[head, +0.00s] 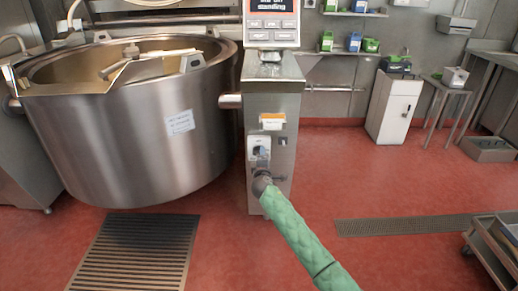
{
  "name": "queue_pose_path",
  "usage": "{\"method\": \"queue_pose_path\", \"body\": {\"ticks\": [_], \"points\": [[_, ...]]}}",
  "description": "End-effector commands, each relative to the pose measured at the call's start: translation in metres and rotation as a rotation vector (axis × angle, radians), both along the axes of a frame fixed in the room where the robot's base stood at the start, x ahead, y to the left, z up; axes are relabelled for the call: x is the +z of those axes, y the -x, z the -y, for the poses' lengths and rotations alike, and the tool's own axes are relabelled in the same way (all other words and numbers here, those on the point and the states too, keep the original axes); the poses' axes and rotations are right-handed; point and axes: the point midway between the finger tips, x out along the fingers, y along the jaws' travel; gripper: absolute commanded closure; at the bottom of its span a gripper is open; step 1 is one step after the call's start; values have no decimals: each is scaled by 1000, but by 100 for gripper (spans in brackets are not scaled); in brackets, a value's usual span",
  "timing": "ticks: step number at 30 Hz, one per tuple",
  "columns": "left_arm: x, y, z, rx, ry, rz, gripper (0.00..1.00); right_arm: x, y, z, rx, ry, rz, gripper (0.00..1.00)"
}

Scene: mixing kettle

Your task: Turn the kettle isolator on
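The steel kettle (120,130) stands at the left, joined to an upright steel control column (284,104) in the middle. On the column's front is a pale plate with a dark switch (260,151), which looks like the isolator. Its setting is too small to read. My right arm, in a green sleeve, comes in from the bottom right. My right gripper (262,183) is at its far end, just below the switch plate. I cannot tell whether it touches the column or whether its fingers are apart. My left gripper is not in view.
A keypad and screen (271,24) top the column, and an orange and white label (272,121) sits above the switch. A floor grate (135,255) lies in front of the kettle. A trolley (497,245) stands at the right edge. Red floor is open between.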

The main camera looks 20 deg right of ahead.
Motion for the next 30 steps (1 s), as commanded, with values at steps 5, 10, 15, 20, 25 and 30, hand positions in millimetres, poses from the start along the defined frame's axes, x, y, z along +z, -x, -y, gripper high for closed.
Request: {"method": "queue_pose_path", "body": {"ticks": [5,10,15,20,25,30], "points": [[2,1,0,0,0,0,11,1,4,-1,0,1,0,62],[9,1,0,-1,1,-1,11,1,20,-6,0,2,-1,62],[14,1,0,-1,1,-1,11,1,35,-10,1,2,-1,62],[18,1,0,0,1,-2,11,1,50,-14,0,1,0,62],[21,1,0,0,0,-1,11,0,64,-18,0,2,-1,62],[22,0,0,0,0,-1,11,1,67,-19,-1,2,0,62]]}}
